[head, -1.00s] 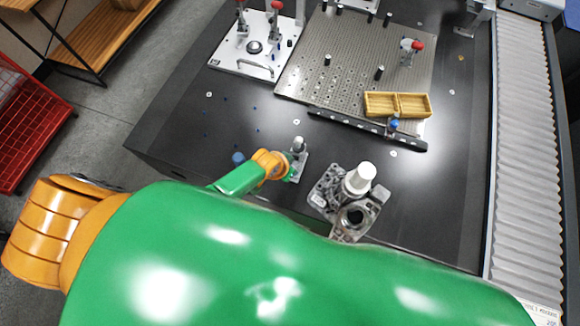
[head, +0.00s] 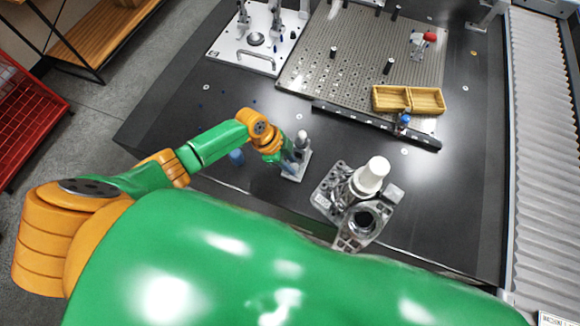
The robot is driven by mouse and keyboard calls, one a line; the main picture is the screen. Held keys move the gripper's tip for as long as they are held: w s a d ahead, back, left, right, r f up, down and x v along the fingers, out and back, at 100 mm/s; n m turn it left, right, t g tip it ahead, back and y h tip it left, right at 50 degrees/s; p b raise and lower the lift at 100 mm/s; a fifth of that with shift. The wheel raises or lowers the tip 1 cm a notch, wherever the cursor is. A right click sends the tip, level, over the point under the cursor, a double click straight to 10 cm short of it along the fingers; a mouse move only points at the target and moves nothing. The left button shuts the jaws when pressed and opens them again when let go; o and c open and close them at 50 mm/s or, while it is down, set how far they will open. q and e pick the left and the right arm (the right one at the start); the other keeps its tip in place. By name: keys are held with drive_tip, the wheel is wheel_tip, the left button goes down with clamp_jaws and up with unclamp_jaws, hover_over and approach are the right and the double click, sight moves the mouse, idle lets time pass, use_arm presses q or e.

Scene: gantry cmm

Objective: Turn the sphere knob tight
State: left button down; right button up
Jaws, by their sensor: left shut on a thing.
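A small stand (head: 297,168) with a light base plate and an upright post topped by a rounded grey head (head: 301,138) is near the front of the dark table. My left gripper (head: 289,163) reaches down to the left side of this stand. It is shut on the sphere knob there, low beside the post. The fingers and my wrist cover most of the knob, so its shape and how far it is turned cannot be seen. My right gripper is not in view.
A metal probe-head assembly with a white cylinder (head: 371,175) stands close on the right. Behind are a black rail (head: 375,125), a wooden two-part tray (head: 426,101), a perforated plate (head: 350,80) and a white clamp plate (head: 262,62). Table left of the stand is mostly clear.

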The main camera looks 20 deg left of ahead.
use_arm(q)
drive_tip(key=m+b, duration=0.1)
drive_tip(key=m+g+b, duration=0.1)
drive_tip(key=m+b, duration=0.1)
drive_tip(key=shift+w+f+m, duration=0.2)
drive_tip(key=shift+w+m, duration=0.05)
drive_tip(key=shift+m, duration=0.05)
drive_tip(key=shift+r+m+g+b, duration=0.15)
drive_tip(key=shift+m+g+b, duration=0.25)
drive_tip(key=shift+m+b, duration=0.3)
drive_tip(key=c, duration=0.6)
unclamp_jaws()
drive_tip(key=shift+r, duration=0.1)
drive_tip(key=shift+r, duration=0.1)
